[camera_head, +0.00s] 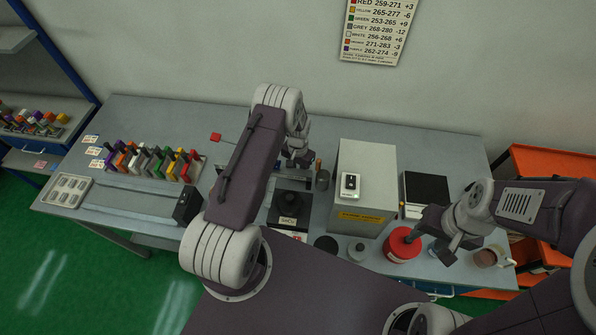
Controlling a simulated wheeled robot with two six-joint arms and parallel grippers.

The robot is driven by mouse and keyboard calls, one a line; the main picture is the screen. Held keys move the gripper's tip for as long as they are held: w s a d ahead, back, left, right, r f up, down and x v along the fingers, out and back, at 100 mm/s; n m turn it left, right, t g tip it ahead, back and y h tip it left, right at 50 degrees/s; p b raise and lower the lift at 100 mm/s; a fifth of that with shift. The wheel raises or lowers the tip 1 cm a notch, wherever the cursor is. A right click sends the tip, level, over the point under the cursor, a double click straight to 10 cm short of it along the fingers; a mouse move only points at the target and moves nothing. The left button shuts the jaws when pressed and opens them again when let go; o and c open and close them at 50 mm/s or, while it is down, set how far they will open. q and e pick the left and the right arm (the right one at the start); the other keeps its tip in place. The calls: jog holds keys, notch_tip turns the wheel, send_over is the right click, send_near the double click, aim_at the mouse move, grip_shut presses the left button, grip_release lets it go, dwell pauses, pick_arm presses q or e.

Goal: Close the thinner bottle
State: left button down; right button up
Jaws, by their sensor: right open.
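A red round container (400,247) with a pale label stands near the front right of the bench; it looks like the thinner bottle. I cannot tell whether its top is open. A small pale bottle or cap (356,253) with a dark top sits just left of it. My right gripper (431,247) is open at the right side of the red container, with one finger close to its top; I cannot tell whether they touch. My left gripper (299,158) hangs over the middle of the bench, its fingers mostly hidden and too small to judge.
A grey box (366,165) with a small white device on top stands behind the bottles. A dark-topped scale (427,190) is to its right. A mug (486,258) stands at the right front. Several coloured-handled tools (160,160) fill a rack at left.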

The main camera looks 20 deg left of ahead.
pick_arm(q)
notch_tip(320, 180, up, 18)
jog(key=b, duration=0.3)
pick_arm(e)
notch_tip(320, 180, down, 3)
jog(key=o, duration=0.6)
jog(key=shift+f, duration=0.1)
